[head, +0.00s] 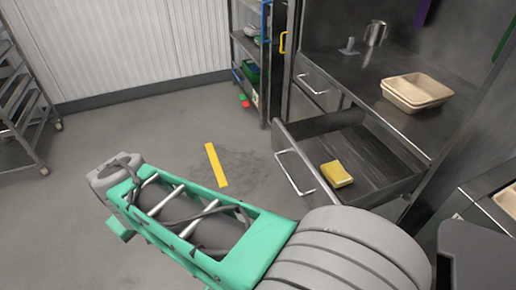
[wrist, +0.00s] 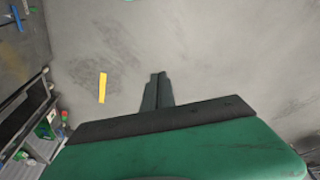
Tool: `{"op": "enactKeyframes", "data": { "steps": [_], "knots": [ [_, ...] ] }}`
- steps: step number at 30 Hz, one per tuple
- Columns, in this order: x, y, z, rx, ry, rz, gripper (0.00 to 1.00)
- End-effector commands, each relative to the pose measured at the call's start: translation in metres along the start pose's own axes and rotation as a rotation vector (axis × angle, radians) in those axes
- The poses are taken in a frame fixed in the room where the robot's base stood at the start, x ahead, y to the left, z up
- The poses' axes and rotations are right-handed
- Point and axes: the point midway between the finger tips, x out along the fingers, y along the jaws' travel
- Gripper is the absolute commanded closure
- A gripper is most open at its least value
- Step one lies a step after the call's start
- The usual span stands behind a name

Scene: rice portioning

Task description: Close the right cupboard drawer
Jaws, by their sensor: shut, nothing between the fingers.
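The right cupboard drawer (head: 294,150) stands pulled out from the steel cupboard at the right in the head view. Its bar handle (head: 289,172) is on the front panel, facing the open floor. A yellow sponge (head: 337,174) lies inside it. My gripper (wrist: 157,88) shows in the wrist view with its dark fingers together and empty, over bare floor. In the head view my teal and grey arm reaches to the left, away from the drawer, and the fingers cannot be made out. The drawer does not clearly show in the wrist view.
The left drawer (head: 312,84) beside it looks shut. Beige trays (head: 416,91) and a metal jug (head: 375,33) stand on the counter. A shelf rack (head: 250,60) stands at the back. A yellow floor strip (head: 216,165) lies on clear floor, also in the wrist view (wrist: 102,87).

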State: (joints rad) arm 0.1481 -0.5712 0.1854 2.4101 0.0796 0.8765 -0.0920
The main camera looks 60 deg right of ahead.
Motion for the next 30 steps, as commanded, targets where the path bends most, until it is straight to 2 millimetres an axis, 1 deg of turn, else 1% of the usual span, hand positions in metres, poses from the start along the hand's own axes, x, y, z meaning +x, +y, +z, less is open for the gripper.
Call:
{"op": "enactKeyframes", "data": {
  "steps": [1,2,3,5,6,7,9,10,12,14,17,20,27,30],
  "knots": [
    [0.004,0.048,-0.012,0.103,0.027,0.069,1.00],
    [0.003,0.080,-0.018,0.162,0.045,0.118,1.00],
    [0.000,0.126,-0.020,0.241,0.063,0.192,1.00],
    [-0.009,0.195,-0.012,0.354,0.077,0.305,1.00],
    [-0.017,0.236,0.000,0.420,0.077,0.379,1.00],
    [-0.023,0.263,0.011,0.464,0.074,0.430,1.00],
    [-0.037,0.312,0.037,0.543,0.059,0.526,1.00],
    [-0.042,0.326,0.046,0.566,0.051,0.557,1.00],
    [-0.051,0.347,0.062,0.603,0.039,0.604,1.00],
    [-0.052,0.355,0.069,0.615,0.032,0.620,1.00],
    [-0.044,0.361,0.071,0.616,0.030,0.623,1.00],
    [-0.028,0.371,0.074,0.616,0.029,0.621,1.00],
    [0.016,0.399,0.081,0.615,0.030,0.619,1.00],
    [0.030,0.412,0.085,0.617,0.032,0.619,1.00]
  ]
}}
